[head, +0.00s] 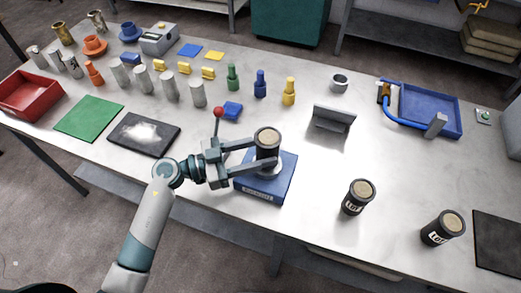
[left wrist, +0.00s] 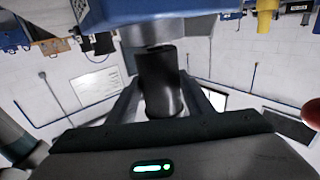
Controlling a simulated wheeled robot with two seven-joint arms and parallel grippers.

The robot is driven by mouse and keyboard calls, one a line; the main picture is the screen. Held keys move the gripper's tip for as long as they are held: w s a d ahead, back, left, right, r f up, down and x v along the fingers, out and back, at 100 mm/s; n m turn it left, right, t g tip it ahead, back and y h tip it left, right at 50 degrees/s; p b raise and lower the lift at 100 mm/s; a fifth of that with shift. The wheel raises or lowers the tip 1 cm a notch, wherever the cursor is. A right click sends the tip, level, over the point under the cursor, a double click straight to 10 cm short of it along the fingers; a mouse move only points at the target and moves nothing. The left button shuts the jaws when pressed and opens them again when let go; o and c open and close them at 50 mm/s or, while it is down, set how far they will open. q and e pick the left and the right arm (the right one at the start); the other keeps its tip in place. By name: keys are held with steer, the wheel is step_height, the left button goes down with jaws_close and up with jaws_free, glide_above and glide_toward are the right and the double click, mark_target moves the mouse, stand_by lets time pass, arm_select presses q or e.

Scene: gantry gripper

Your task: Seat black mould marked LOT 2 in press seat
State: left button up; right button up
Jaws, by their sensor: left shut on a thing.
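My left gripper (head: 265,155) is shut on a black mould (head: 267,143) with a tan top, held upright over the blue press (head: 284,187). A pale round seat (head: 276,170) shows on the press just below the mould. The mould (left wrist: 160,85) also shows in the left wrist view, in line with the grey seat; I cannot tell whether it touches. No marking is readable on it. Two more black moulds with white lettering stand on the right, one nearer the press (head: 354,208) and one further right (head: 435,238). My right gripper is not in view.
A red-knobbed lever (head: 218,113) stands close left of the press. A dark slab with white powder (head: 144,134) and a green mat (head: 88,118) lie left. A grey holder (head: 333,120) and blue tray (head: 430,110) are behind right.

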mark_target(257, 159)
arm_select(q)
steer(key=shift+f, duration=1.35)
steer(key=o, duration=1.2)
steer(key=shift+f, duration=0.1)
steer(key=shift+s+a+b, duration=0.2)
steer(key=shift+a+b, duration=0.1)
steer(key=shift+a, duration=0.15)
steer(key=b+v, duration=0.5)
steer(key=v, duration=1)
steer(key=shift+s+a, duration=0.1)
steer(key=shift+a, duration=0.05)
steer(key=shift+s+a, duration=0.15)
steer(key=shift+a, duration=0.4)
